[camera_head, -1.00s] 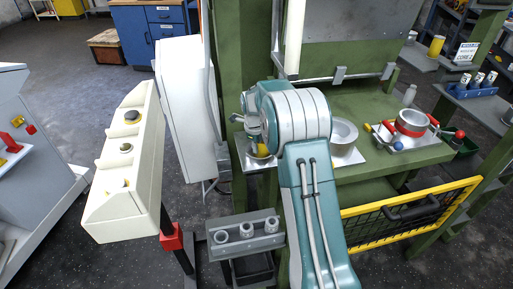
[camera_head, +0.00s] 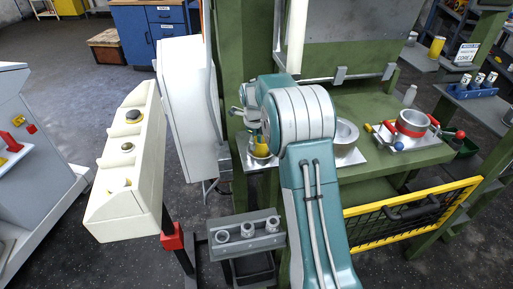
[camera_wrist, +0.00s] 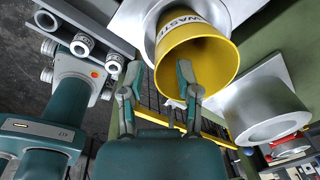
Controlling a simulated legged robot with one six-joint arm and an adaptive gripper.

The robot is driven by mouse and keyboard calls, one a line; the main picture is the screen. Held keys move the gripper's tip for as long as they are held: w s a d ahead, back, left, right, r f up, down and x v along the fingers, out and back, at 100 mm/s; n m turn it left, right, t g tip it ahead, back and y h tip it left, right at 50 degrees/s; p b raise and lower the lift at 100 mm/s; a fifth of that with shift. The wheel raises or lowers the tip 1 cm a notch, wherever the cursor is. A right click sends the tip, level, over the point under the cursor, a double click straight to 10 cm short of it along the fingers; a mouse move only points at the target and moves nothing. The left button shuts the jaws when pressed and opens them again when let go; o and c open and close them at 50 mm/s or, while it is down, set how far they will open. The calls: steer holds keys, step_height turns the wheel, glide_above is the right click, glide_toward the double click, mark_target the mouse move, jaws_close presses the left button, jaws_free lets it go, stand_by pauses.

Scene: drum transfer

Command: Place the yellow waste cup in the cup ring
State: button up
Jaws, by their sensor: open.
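The yellow waste cup (camera_wrist: 205,62) fills the upper middle of the wrist view, its open mouth toward the camera and a WASTE label on its side. Its lower part appears to sit inside the silver cup ring (camera_wrist: 146,22); its base is hidden. In the head view, the cup (camera_head: 260,149) shows at the left end of the green bench, partly hidden by my arm. My gripper (camera_wrist: 158,75) is open. In the wrist view, one finger overlaps the cup's mouth and the other is left of the rim. I cannot tell whether either touches it.
A second silver ring (camera_wrist: 262,110) stands right of the cup. A red-banded pot (camera_head: 411,122) is farther along the bench. A grey holder (camera_head: 246,234) with several tubes is below, near my arm. A white control box (camera_head: 127,160) stands left.

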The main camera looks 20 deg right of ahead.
steer(key=s+a+r+n+t, duration=0.1)
steer(key=s+a+r+n, duration=0.2)
steer(key=r, duration=0.5)
steer(key=s+a+r+n, duration=0.1)
steer(key=s+r+n, duration=0.25)
steer(key=r, duration=0.55)
steer(key=s+a+r+n+t, duration=0.1)
steer(key=s+a+r+n, duration=0.1)
steer(key=s+n, duration=0.3)
steer(key=s+a+r+n+t, duration=0.1)
steer(key=s+r+n, duration=0.15)
steer(key=s, duration=0.45)
steer(key=s+a+f+n+t, duration=0.1)
steer(key=s+a+n, duration=0.1)
steer(key=s+n, duration=0.5)
steer(key=s+a+f+n+t, duration=0.1)
steer(key=s+a+f+n, duration=0.1)
steer(key=s+n, duration=0.5)
steer(key=s, duration=0.3)
steer(key=shift+s+f+n+y, duration=0.3)
steer(key=shift+s+n+y, duration=0.05)
steer(key=shift+n+y, duration=0.05)
